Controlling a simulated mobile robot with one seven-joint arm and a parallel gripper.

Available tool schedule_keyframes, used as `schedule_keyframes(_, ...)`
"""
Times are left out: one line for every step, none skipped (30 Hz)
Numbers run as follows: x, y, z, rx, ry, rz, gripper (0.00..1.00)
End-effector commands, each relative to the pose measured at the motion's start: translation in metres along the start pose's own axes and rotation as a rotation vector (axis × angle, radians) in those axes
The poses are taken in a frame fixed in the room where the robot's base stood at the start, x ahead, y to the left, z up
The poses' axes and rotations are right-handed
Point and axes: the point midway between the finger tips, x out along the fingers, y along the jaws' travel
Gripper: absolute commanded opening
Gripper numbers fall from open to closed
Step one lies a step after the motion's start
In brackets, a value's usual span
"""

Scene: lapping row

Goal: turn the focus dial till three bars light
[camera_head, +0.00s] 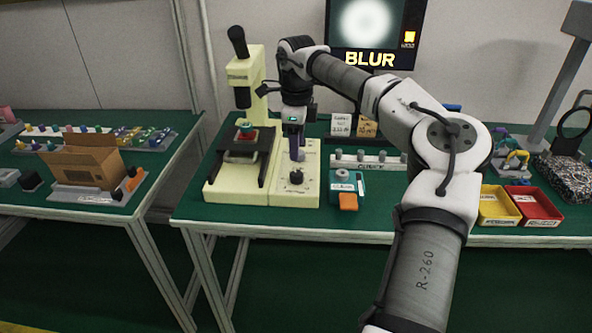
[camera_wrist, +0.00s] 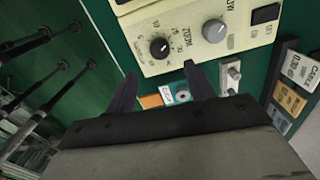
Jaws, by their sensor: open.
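A cream control panel (camera_head: 285,195) on the bench carries a black dial (camera_head: 296,177). In the wrist view this black dial (camera_wrist: 158,48) has scale marks around it, and a grey dial (camera_wrist: 214,31) sits beside it. The panel lettering is too small to read surely, so I cannot tell which is the focus dial. A screen (camera_head: 374,30) shows a blurred white spot, the word BLUR and one lit yellow block (camera_head: 409,37). My gripper (camera_head: 297,153) is open and empty above the panel; its fingers also show in the wrist view (camera_wrist: 160,72), apart from both dials.
The cream microscope-like stand (camera_head: 245,85) rises left of my gripper. A teal box (camera_head: 344,182) with an orange part and a white peg rack (camera_head: 368,161) stand to the right. Yellow (camera_head: 497,221) and red (camera_head: 533,219) bins sit farther right.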

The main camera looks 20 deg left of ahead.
Motion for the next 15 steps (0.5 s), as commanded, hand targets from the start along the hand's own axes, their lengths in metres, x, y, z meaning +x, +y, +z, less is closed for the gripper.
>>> schedule_keyframes(0.012,0.001,0.000,-0.001,0.000,0.004,0.54)
schedule_keyframes(0.019,0.001,0.000,0.000,0.000,0.004,0.54)
schedule_keyframes(0.027,0.001,0.001,-0.001,-0.002,0.003,0.54)
schedule_keyframes(0.033,0.001,0.001,-0.001,-0.001,0.004,0.54)
schedule_keyframes(0.039,0.001,0.001,-0.001,-0.001,0.004,0.54)
schedule_keyframes(0.047,0.001,0.001,-0.001,-0.002,0.003,0.54)
schedule_keyframes(0.052,0.001,0.001,-0.001,-0.001,0.003,0.54)
schedule_keyframes(0.057,0.001,0.001,-0.002,-0.002,0.002,0.54)
schedule_keyframes(0.063,0.001,0.001,-0.001,-0.002,0.002,0.54)
schedule_keyframes(0.067,0.001,0.001,-0.001,-0.002,0.003,0.54)
schedule_keyframes(0.071,0.001,0.001,0.000,-0.002,0.003,0.54)
schedule_keyframes(0.075,0.001,0.001,0.000,-0.003,0.002,0.54)
schedule_keyframes(0.077,0.001,0.001,0.000,-0.004,0.002,0.54)
schedule_keyframes(0.079,0.001,0.001,0.000,-0.003,0.001,0.54)
schedule_keyframes(0.082,0.001,0.001,0.000,-0.003,0.001,0.54)
